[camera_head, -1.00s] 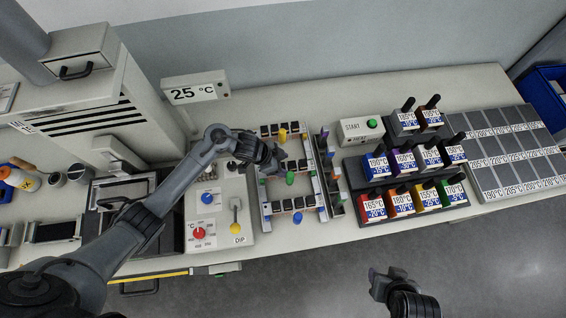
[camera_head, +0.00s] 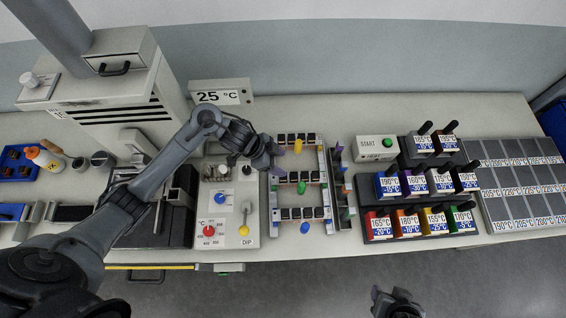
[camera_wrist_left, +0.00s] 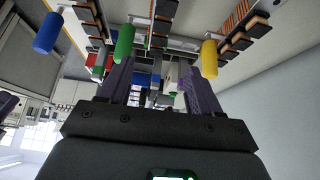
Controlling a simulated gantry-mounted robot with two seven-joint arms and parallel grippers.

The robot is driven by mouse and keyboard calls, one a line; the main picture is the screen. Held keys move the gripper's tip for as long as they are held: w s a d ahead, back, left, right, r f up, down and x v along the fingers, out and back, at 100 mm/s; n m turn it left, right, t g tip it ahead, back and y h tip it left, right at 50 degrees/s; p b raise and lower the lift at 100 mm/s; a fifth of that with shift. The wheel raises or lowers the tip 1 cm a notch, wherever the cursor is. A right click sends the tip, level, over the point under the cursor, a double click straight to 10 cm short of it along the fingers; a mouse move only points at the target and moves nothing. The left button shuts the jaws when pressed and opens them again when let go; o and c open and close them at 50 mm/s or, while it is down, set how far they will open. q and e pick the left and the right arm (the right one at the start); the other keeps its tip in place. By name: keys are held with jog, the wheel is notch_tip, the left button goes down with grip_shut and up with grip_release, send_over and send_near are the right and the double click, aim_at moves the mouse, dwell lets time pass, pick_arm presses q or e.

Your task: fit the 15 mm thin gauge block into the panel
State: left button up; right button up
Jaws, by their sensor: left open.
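The panel (camera_head: 272,212) is a pale frame with several rows of dark sockets. Yellow (camera_head: 297,146), green (camera_head: 301,188) and blue (camera_head: 304,228) handles stand along it, and they also show in the left wrist view. My left gripper (camera_head: 275,160) is at the panel's left edge, near the upper rows. In the left wrist view my left gripper (camera_wrist_left: 160,88) has its two purple fingers well apart, with nothing clearly between them. I cannot tell which piece is the 15 mm thin gauge block. My right gripper (camera_head: 383,295) is low in the head view, away from the bench; its jaws are unclear.
A narrow rack (camera_head: 342,190) with small coloured pieces stands right of the panel. A control box (camera_head: 235,205) with knobs and a lever is left of it. Labelled coloured blocks (camera_head: 420,182) and a grey tile grid (camera_head: 520,185) fill the right side.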

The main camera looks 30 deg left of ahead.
pick_arm(q)
jog(key=s+d+r+n+t+y, duration=0.1)
jog(key=s+d+n+t+y, duration=0.2)
jog(key=s+d+t, duration=0.15)
jog(key=s+a+r+n+g+y, duration=0.1)
jog(key=s+a+n+g, duration=0.1)
jog(key=s, duration=0.5)
jog(key=s+a+r+n+g+y, duration=0.1)
jog(key=s+a+n, duration=0.3)
jog(key=s, duration=0.4)
jog(key=shift+s+a+n+g, duration=0.15)
jog(key=shift+a+n+g, duration=0.15)
jog(key=shift+g, duration=0.35)
jog(key=shift+d, duration=0.1)
